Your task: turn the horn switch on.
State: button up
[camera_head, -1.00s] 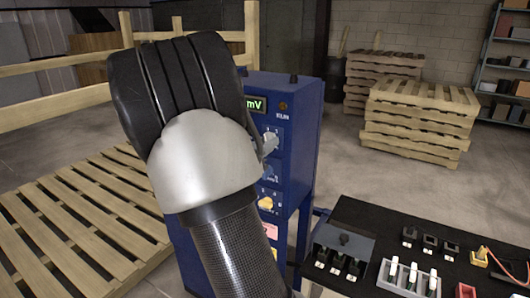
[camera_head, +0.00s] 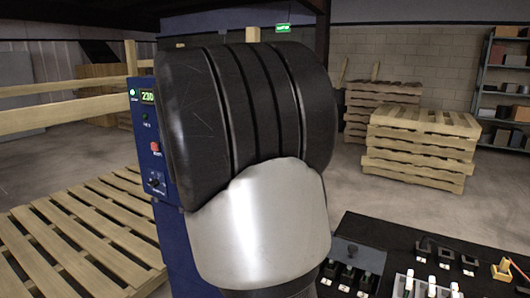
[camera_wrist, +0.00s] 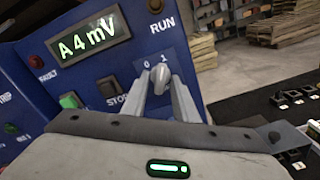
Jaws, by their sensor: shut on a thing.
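In the wrist view a blue control cabinet (camera_wrist: 98,66) fills the upper left, with a green-lit display (camera_wrist: 90,38) reading "A 4 mV". A small pale rotary switch (camera_wrist: 159,75) sits on its face, with marks 0 and 1 above it. My gripper (camera_wrist: 160,83) is shut on this switch, one finger on each side. I cannot read a horn label on it. In the head view my arm hides the gripper, the switch and the cabinet's right part; the cabinet's left strip (camera_head: 165,190) shows.
A black table (camera_head: 400,240) with small switches and parts stands at the lower right. Stacked pallets (camera_head: 420,145) stand behind it, and a wooden pallet (camera_head: 85,235) lies at the left. On the panel are a red fault lamp (camera_wrist: 36,62) and a dark button (camera_wrist: 108,87).

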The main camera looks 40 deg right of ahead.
jog(key=shift+m, duration=0.3)
jog(key=o, duration=0.7)
jog(key=shift+c, duration=0.2)
jog(key=shift+a, duration=0.1)
jog(key=v, duration=1.7)
jog(key=shift+p, duration=0.3)
jog(key=shift+s+a, duration=0.15)
